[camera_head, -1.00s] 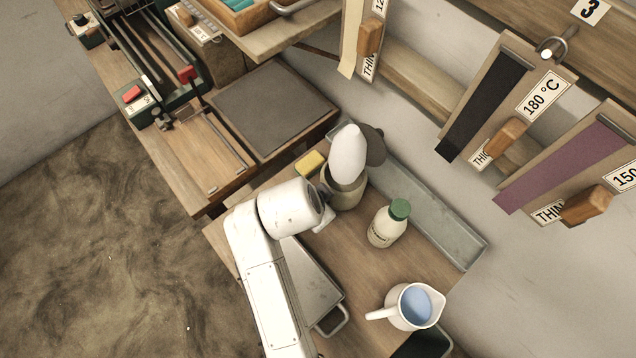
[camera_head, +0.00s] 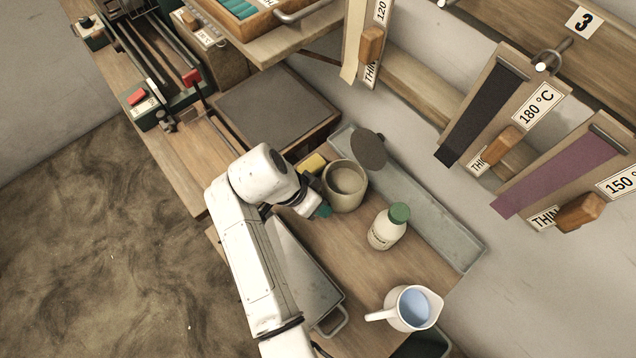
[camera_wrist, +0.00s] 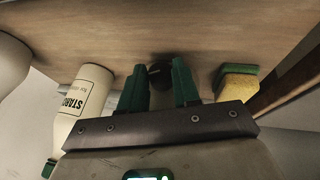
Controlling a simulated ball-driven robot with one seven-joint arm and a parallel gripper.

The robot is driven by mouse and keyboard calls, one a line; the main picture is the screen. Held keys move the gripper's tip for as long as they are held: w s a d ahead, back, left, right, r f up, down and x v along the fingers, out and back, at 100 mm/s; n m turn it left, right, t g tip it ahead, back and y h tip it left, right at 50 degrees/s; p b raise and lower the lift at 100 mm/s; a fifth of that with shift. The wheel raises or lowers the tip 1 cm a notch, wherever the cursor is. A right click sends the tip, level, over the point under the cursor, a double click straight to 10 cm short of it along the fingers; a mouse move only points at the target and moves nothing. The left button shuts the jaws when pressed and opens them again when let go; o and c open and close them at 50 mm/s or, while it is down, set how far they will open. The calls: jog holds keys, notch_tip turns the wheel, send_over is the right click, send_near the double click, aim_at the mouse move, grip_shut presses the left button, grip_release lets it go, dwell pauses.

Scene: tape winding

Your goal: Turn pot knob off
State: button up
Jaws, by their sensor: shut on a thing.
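The pot (camera_head: 345,187) stands on the wooden table in the head view, open, with a pale content inside. Its round dark lid (camera_head: 369,150) is at its far side. My gripper (camera_head: 322,211) is low at the pot's near left side. In the wrist view my gripper's green fingers (camera_wrist: 160,88) are on either side of a small dark round knob (camera_wrist: 160,75) and shut on it. The knob is partly hidden by the fingers, and its setting cannot be read. In the head view the knob is hidden.
A starch bottle (camera_head: 388,227) with a green cap stands right of the pot, also seen in the wrist view (camera_wrist: 82,105). A yellow sponge (camera_head: 313,163) lies behind my gripper. A white jug (camera_head: 411,308) holds blue liquid. A metal tray (camera_head: 430,225) runs along the wall.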

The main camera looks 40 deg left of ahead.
jog(key=shift+a+f+n+h+b, duration=0.15)
jog(key=shift+h+b, duration=0.25)
jog(key=shift+h, duration=0.2)
jog(key=shift+a+n+h+b, duration=0.15)
jog(key=shift+h+b, duration=0.25)
jog(key=shift+h, duration=0.2)
jog(key=o, duration=1.1)
jog(key=shift+c, duration=0.2)
jog(key=p+v, duration=0.2)
jog(key=v, duration=0.8)
jog(key=shift+a+r, duration=0.25)
jog(key=shift+r, duration=0.1)
